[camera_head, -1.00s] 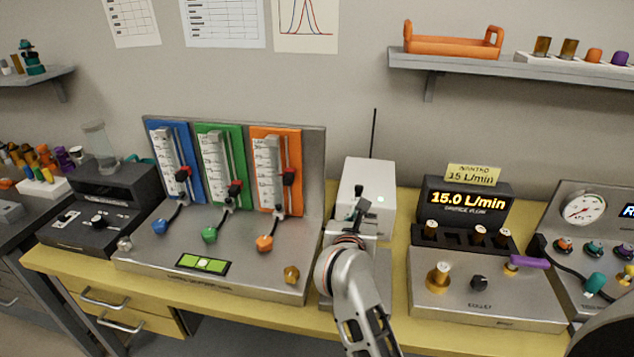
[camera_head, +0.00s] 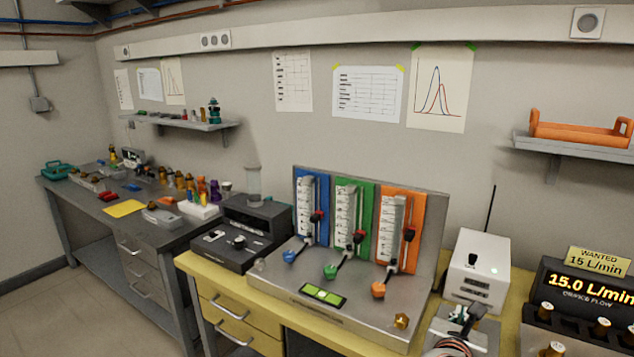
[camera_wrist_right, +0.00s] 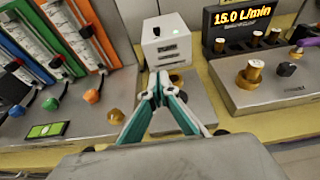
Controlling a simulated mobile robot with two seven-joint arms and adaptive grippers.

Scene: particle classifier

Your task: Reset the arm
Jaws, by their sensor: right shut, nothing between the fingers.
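My right gripper (camera_wrist_right: 160,92) is shut and empty in the right wrist view. Its teal-lined fingers meet at the tips in front of the white box (camera_wrist_right: 166,42) and above the grey plate below it. In the head view my right gripper (camera_head: 468,315) shows only at the bottom edge, in front of the white box (camera_head: 478,265); the rest of the arm is cut off by the frame. My left gripper is not in view.
The flow panel (camera_head: 360,325) with blue, green and orange columns stands left of the white box. The orifice flow unit (camera_head: 585,287) reading 15.0 L/min stands at right. A dark side bench (camera_head: 75,190) with small parts is at far left.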

